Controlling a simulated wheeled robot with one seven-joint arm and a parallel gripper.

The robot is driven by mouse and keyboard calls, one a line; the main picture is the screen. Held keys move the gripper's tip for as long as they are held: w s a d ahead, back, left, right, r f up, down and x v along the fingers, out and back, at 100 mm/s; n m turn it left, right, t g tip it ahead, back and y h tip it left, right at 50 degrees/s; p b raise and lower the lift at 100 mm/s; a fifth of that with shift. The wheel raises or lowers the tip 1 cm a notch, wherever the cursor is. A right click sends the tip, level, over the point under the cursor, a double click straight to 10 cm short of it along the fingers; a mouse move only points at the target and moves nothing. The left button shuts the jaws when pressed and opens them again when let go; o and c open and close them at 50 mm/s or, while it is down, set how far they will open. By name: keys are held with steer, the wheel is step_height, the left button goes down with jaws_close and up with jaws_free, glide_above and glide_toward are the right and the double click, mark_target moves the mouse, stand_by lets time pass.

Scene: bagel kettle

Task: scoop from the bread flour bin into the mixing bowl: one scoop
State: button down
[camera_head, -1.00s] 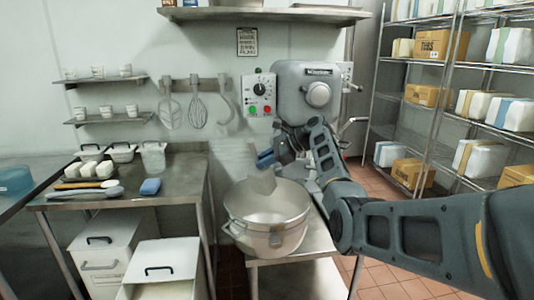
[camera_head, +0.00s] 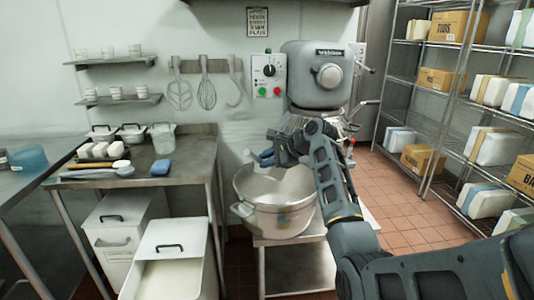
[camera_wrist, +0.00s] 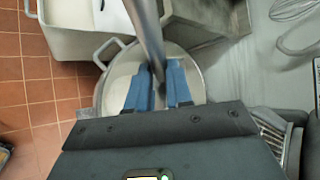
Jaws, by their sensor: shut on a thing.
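My gripper (camera_head: 266,158) has blue fingers, shut on the scoop's metal handle, which runs up the wrist view (camera_wrist: 150,38) from between the fingertips (camera_wrist: 160,74). The open bread flour bin (camera_head: 205,281) holds white flour, front left. Whether flour is in the scoop or bowl I cannot tell.
A stand mixer (camera_head: 315,75) rises behind the bowl. A steel table (camera_head: 190,150) with tubs, a blue sponge (camera_head: 161,167) and utensils is at the left. A second white bin (camera_head: 112,225) stands under it. Wire shelves (camera_head: 430,120) line the right; the floor before them is clear.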

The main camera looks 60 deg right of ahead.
steer(key=s+a+f+n+h+b, duration=0.1)
steer(key=s+a+f+h, duration=0.1)
steer(key=s+a, duration=0.2)
steer(key=s+a+f+n+t+h+b, duration=0.1)
steer(key=s+a+f+n+h, duration=0.1)
steer(key=a, duration=0.5)
steer(key=shift+s+f, duration=0.8)
steer(key=shift+s, duration=0.15)
